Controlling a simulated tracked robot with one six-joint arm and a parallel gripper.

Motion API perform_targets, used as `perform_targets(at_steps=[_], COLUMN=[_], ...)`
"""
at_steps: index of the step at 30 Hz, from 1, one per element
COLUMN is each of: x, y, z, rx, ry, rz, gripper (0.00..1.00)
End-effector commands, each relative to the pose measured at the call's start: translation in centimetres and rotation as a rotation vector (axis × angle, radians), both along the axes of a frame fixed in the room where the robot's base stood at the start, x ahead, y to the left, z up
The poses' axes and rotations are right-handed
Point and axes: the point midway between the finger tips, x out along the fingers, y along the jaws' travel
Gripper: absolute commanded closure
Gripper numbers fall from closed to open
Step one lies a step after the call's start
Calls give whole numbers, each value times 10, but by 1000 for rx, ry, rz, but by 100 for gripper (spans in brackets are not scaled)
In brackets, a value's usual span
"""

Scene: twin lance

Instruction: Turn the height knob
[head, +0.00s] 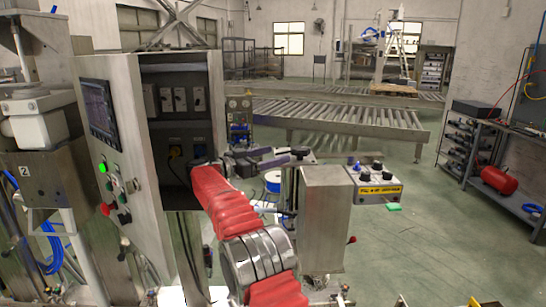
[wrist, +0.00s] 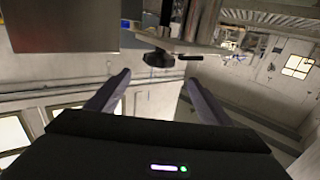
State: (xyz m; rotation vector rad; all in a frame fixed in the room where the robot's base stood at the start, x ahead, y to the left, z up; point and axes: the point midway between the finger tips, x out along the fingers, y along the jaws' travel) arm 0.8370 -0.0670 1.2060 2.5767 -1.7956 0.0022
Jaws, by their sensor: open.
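My gripper (wrist: 156,79) is open and empty in the wrist view, its two grey fingers spread apart. A dark knob-like part with a short black bar (wrist: 160,58) shows just beyond the fingertips, roughly between them and apart from them. In the head view my gripper (head: 268,161) reaches right from my red-sleeved arm. A black part (head: 300,152) shows at its far end, above the left side of a grey metal box column (head: 325,205). I cannot tell for certain which part is the height knob; finger details are too small in the head view.
An open control cabinet (head: 172,115) with a button panel stands on the left. A yellow-and-grey control box (head: 376,186) with black knobs is right of the column. A roller conveyor (head: 330,113) lies behind.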

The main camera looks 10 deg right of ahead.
Motion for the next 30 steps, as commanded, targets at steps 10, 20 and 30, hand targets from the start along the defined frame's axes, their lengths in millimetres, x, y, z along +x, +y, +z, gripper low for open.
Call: perform_targets(at_steps=[10,20,30], x=[10,16,-3], y=[-2,12,43], z=[49,130,189], rx=[-35,-82,-88], ry=[-77,-184,-214], rz=[125,404,717], gripper=[26,26,26])
